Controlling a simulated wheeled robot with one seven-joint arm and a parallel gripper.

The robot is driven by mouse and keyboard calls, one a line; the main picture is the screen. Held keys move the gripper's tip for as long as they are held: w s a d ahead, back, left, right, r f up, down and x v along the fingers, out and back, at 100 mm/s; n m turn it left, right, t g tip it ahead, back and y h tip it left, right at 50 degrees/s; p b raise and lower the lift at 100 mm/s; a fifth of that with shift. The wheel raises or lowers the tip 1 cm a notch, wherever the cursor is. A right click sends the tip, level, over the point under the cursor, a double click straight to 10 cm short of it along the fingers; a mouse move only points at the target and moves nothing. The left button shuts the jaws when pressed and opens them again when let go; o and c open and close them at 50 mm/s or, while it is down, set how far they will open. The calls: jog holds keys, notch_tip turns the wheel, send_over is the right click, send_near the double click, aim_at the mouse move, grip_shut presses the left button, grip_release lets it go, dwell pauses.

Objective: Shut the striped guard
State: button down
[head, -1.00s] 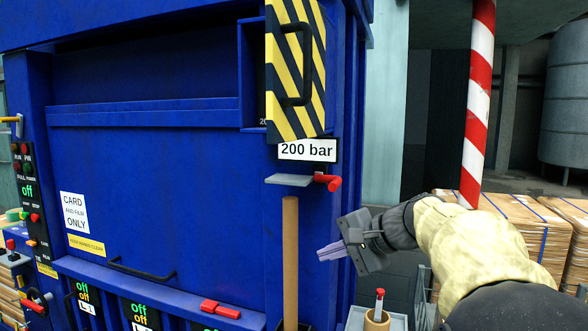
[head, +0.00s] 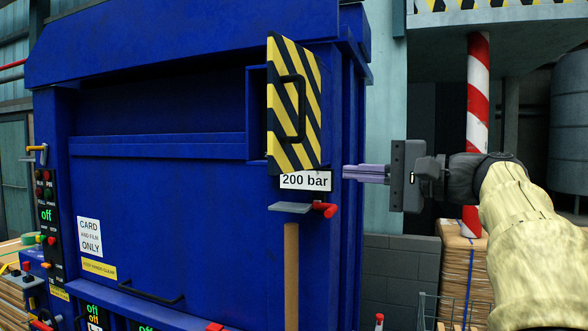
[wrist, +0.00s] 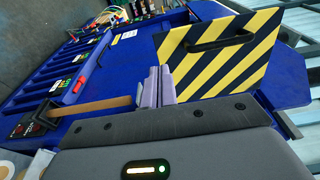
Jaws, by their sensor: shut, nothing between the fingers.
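The striped guard (head: 294,104) is a yellow and black panel with a dark handle (head: 292,106). It stands swung out at an angle from the blue machine (head: 160,190), beside a recess (head: 257,112) in its front. My gripper (head: 345,173) is to the right of the guard's lower corner, pointing left with its fingers together and empty. In the wrist view the guard (wrist: 220,53) lies beyond the shut fingers (wrist: 158,86), with its handle at the top. I cannot tell whether the fingers touch the guard.
A "200 bar" label (head: 306,181), a grey ledge (head: 289,207) and a red lever (head: 325,209) sit below the guard. A brown wooden handle (head: 291,275) stands under them. A red and white post (head: 477,90) is behind my arm.

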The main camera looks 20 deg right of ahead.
aim_at(278, 168)
jog(key=p+x, duration=0.6)
jog(key=x, duration=0.7)
jog(key=shift+w+a+f, duration=0.1)
jog(key=shift+w+a, duration=0.05)
jog(key=shift+w, duration=0.1)
jog(key=shift+w, duration=0.1)
